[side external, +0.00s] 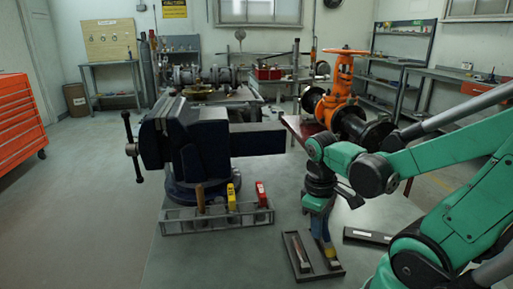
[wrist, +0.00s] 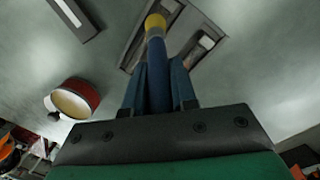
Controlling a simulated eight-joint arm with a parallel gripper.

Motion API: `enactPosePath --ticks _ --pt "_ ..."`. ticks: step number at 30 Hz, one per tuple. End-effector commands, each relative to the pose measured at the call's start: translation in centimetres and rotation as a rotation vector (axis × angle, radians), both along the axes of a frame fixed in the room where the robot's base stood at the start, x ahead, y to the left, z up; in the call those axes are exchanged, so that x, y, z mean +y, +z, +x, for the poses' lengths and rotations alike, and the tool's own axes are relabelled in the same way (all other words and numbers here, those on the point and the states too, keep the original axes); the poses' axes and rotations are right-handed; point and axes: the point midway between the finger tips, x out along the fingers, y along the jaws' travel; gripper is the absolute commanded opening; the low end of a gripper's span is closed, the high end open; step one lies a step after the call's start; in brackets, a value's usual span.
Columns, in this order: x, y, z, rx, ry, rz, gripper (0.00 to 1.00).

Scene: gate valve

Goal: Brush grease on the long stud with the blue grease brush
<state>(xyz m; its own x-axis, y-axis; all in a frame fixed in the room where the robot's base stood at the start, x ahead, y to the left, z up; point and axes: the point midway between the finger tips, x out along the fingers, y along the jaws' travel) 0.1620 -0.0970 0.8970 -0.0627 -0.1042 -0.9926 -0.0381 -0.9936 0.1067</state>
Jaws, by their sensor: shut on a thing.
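My gripper (wrist: 156,90) points down and is shut on the blue grease brush (wrist: 157,72). The brush has a blue handle, a grey band and a yellow tip, which points away from the wrist. In the side external view, my gripper (side external: 321,228) and the brush's yellow tip (side external: 330,250) are over or in the dark two-slot tray (side external: 290,252). I cannot tell whether the tip touches the tray. A red round pot (wrist: 73,98) with a cream top shows left of my gripper in the wrist view. I cannot pick out the long stud.
A large dark vise (side external: 205,140) stands left of my gripper. A grey rack (side external: 215,220) in front of it holds several upright tools. An orange gate valve (side external: 343,75) with black flanges stands behind my arm. A flat dark tray (side external: 368,237) lies right of the two-slot tray.

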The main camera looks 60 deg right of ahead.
Motion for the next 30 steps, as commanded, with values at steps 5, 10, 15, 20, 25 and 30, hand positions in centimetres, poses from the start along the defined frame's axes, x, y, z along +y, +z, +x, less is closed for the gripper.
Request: enactPosePath --ticks 5,10,15,20,25,30 --pt "-1.2 -0.1 1.1 0.000 -0.001 0.000 0.00" --pt "-2.4 -0.2 2.1 0.000 -0.002 0.000 0.00" --pt "-3.5 -0.2 3.2 0.000 -0.002 -0.001 0.00" --pt "-4.5 -0.2 4.1 0.000 -0.001 -0.001 0.00" --pt "-5.6 -0.3 5.2 0.000 -0.002 -0.001 0.00" --pt "-5.7 -0.5 5.3 -0.002 0.001 -0.002 0.00"
